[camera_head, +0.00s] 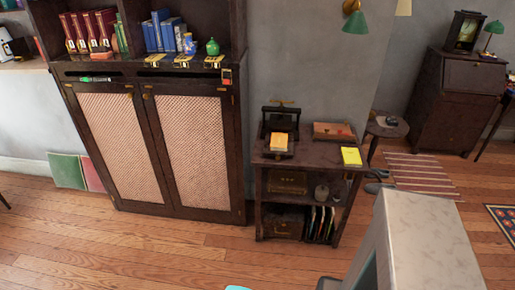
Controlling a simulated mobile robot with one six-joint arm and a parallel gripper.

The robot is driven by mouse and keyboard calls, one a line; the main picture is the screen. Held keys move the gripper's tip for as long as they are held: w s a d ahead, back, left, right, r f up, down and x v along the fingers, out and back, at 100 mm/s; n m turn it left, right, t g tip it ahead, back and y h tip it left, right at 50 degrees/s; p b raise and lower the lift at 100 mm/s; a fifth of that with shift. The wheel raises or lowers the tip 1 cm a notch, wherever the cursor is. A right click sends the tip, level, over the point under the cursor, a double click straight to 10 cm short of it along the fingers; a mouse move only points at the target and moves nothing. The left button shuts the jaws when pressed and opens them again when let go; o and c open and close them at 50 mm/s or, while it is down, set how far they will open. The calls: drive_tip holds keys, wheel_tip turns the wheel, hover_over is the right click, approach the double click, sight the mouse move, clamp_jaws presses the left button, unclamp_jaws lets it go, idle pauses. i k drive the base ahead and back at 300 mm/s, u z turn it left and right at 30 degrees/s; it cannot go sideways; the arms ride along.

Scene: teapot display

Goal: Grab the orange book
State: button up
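The orange book (279,142) is small in the camera_head view. It lies in the lower part of a black press-like stand (281,115) on top of a dark wooden side table (300,157). A yellow book or pad (351,156) lies near the right front corner of that top. A flat reddish-brown book or box (332,131) lies behind it. My gripper is not in view, so its state does not show.
A tall dark cabinet (155,150) with mesh doors stands left of the side table. A large pale grey block (425,240) fills the lower right. A small round table (387,126) stands behind, right of the side table. The wood floor (170,245) in front is mostly clear.

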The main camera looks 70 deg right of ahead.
sight(279, 141)
drive_tip(key=u, duration=0.85)
drive_tip(key=k, duration=0.4)
drive_tip(key=u, duration=0.85)
drive_tip(key=k, duration=1.2)
drive_tip(key=z, duration=0.7)
drive_tip(key=k, duration=0.9)
drive_tip(key=z, duration=0.25)
